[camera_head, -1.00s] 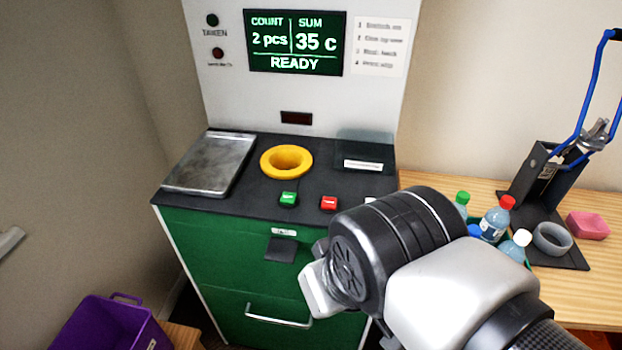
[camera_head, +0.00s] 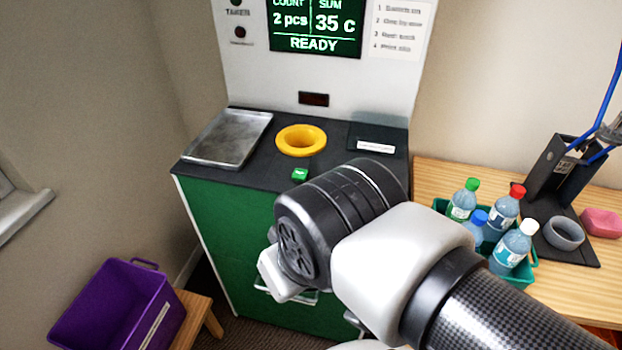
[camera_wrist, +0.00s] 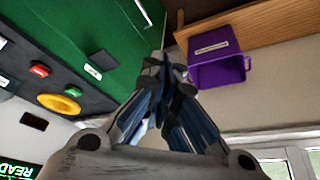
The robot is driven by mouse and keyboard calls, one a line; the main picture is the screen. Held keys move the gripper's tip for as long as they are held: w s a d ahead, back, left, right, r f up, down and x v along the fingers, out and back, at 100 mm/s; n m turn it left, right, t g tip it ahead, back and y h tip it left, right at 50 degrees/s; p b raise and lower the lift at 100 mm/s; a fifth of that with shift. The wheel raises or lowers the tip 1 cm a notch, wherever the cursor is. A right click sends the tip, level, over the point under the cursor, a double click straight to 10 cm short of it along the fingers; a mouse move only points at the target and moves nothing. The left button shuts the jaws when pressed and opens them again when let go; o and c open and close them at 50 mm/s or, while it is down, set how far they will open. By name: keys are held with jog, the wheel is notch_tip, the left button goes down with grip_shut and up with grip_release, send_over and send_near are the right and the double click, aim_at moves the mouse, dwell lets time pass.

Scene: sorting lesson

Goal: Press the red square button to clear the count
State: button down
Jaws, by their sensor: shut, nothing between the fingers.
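The red button (camera_wrist: 39,69) shows at the left of the wrist view, on the black top of the green machine, close to a green button (camera_wrist: 71,90). In the head view my arm hides the red button; the green button (camera_head: 299,174) shows just left of the arm. The display (camera_head: 316,30) reads 2 pcs, 35 c and READY. My gripper (camera_wrist: 165,62) is shut and empty in the wrist view, well apart from the red button. The fingertips are hidden in the head view.
A yellow ring funnel (camera_head: 301,140) and a metal tray (camera_head: 228,138) are on the machine top. A purple bin (camera_head: 118,305) stands at lower left. Several bottles stand in a green crate (camera_head: 440,204) on the wooden table at right, near a black stand with blue handles.

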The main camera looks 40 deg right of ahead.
jog(key=w+d+r+n+t+h+p, duration=0.1)
jog(key=w+d+r+p, duration=0.15)
jog(key=w+d, duration=0.25)
jog(key=w+d+r+n+h+p, duration=0.2)
jog(key=w+d+p, duration=0.2)
jog(key=w+d, duration=0.15)
jog(key=w+d+r+n+t+h+p, duration=0.1)
jog(key=w+d+r+p, duration=0.2)
jog(key=w+d, duration=0.25)
jog(key=w+d+f+n+t+y+p, duration=0.1)
jog(key=w+d+f+p, duration=0.1)
jog(key=d, duration=0.3)
jog(key=w+d+f+n+t+y+p, duration=0.1)
jog(key=w+d+f+n+p, duration=0.1)
jog(key=d+p, duration=0.3)
jog(key=shift+f+t+y, duration=0.3)
jog(key=shift+f+y, duration=0.1)
jog(key=shift+f, duration=0.05)
jog(key=shift+d+f, duration=0.1)
jog(key=shift+f, duration=0.05)
notch_tip(320, 180, down, 8)
jog(key=b, duration=0.8)
jog(key=shift+f+b, duration=0.25)
jog(key=shift+b, duration=0.05)
